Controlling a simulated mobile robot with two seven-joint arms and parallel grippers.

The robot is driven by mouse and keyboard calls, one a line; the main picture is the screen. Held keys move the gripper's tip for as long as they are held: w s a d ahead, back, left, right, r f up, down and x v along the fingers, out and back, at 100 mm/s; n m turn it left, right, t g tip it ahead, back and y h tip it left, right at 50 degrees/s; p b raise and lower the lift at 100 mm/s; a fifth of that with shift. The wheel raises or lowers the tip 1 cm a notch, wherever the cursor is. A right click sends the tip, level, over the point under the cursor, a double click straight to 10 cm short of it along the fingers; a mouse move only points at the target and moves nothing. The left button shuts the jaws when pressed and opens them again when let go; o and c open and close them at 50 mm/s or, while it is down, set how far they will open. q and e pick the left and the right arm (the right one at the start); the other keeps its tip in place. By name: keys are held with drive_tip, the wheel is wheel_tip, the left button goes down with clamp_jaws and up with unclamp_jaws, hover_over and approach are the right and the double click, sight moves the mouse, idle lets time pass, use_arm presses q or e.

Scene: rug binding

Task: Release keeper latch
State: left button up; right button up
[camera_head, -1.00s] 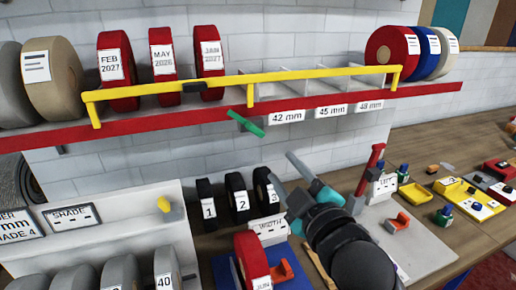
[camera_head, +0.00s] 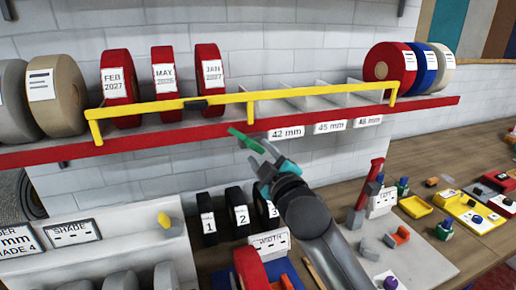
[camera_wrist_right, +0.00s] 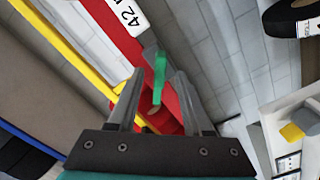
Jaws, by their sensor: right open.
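The keeper latch shows as a green lever (camera_head: 245,140) on the red front edge of the shelf, below the yellow bar (camera_head: 250,96). It slants down to the right. My right gripper (camera_head: 262,156) is at the lever's lower end, with its jaws apart. In the right wrist view the green lever (camera_wrist_right: 160,72) lies between the two grey fingers of the gripper (camera_wrist_right: 158,82), with a gap visible on each side. I cannot tell whether a finger touches it. My left gripper is not in view.
Red rolls (camera_head: 164,84) with date labels stand behind the yellow bar at left. Empty slots marked 42, 45 and 48 mm (camera_head: 368,121) are at right. Below are black rolls (camera_head: 237,209), a red-handled tool (camera_head: 369,184) and a yellow tray (camera_head: 415,206).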

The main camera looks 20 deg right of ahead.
drive_tip(key=shift+w, duration=1.2)
drive_tip(key=shift+c, duration=0.3)
clamp_jaws()
